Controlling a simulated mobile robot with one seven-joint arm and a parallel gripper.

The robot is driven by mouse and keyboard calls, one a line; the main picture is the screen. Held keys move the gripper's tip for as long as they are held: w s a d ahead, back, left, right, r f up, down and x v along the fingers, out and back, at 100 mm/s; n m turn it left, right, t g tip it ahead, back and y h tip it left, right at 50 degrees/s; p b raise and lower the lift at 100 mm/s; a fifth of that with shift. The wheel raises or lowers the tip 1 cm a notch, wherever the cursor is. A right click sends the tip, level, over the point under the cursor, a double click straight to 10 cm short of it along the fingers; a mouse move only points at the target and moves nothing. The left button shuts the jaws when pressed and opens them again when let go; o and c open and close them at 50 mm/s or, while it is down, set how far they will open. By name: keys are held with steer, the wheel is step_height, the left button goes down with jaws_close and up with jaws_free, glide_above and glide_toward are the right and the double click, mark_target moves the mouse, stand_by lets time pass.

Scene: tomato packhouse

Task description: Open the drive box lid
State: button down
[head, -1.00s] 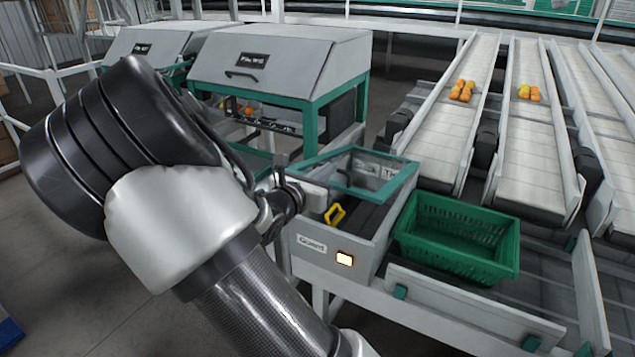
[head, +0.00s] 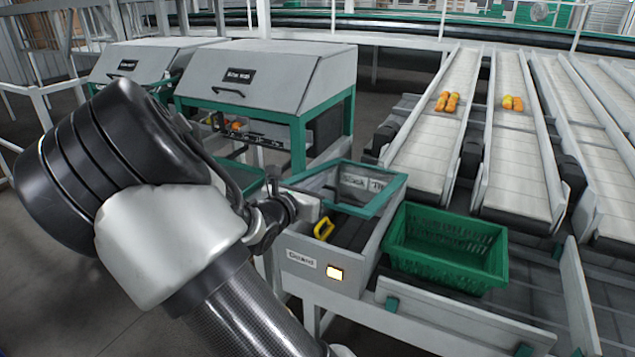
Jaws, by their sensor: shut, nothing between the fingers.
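A grey box (head: 299,242) with an unclear front label and a lit button (head: 335,273) stands right of my arm. I take it as the drive box, though I cannot read its label for certain. A green-framed lid (head: 386,200) is at its top; the inside shows through or below it, and I cannot tell how far it is raised. A yellow handle (head: 323,229) shows at the box's left side. My gripper (head: 310,208) is at the box's upper left, close to the handle and lid frame. It is shut and empty; its fingertips are hard to make out, and contact is unclear.
A green crate (head: 402,262) stands directly right of the box. Two large grey hooded machines (head: 290,62) are behind my arm. Pale conveyor lanes (head: 425,143), with orange fruit (head: 447,102) on two, run at the right. A low rail (head: 455,315) lies in front.

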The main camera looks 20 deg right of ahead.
steer(key=shift+r, duration=0.25)
steer(key=w+d+r+g+y+p, duration=0.1)
steer(key=w+d+r+p, duration=0.1)
steer(key=r+p, duration=0.5)
steer(key=shift+w+d+r+y+p, duration=0.3)
steer(key=shift+d+p, duration=0.25)
steer(key=shift+p, duration=0.5)
stand_by(1.1)
